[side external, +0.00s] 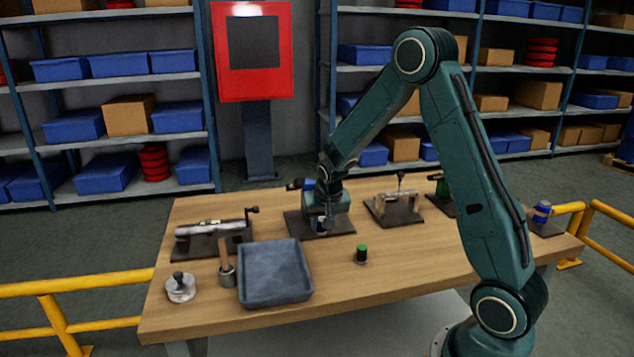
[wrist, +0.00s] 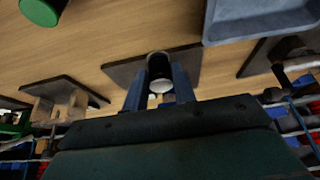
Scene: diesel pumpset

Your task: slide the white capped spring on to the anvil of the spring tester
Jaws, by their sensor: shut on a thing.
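My gripper (wrist: 158,88) is shut on the white capped spring (wrist: 159,70), a short dark cylinder with a white end, between its two blue fingers in the wrist view. In the side view my gripper (side external: 321,224) is low over a dark base plate (side external: 341,223) near the middle of the table. This plate also shows behind the spring in the wrist view (wrist: 122,72). The spring tester on it is mostly hidden by my arm, so I cannot tell whether the spring touches the anvil.
A grey tray (side external: 273,301) is at front left of the plate. Another fixture (side external: 398,204) is close on the right, and a vice-like device (side external: 213,237) on the left. The front right tabletop is clear.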

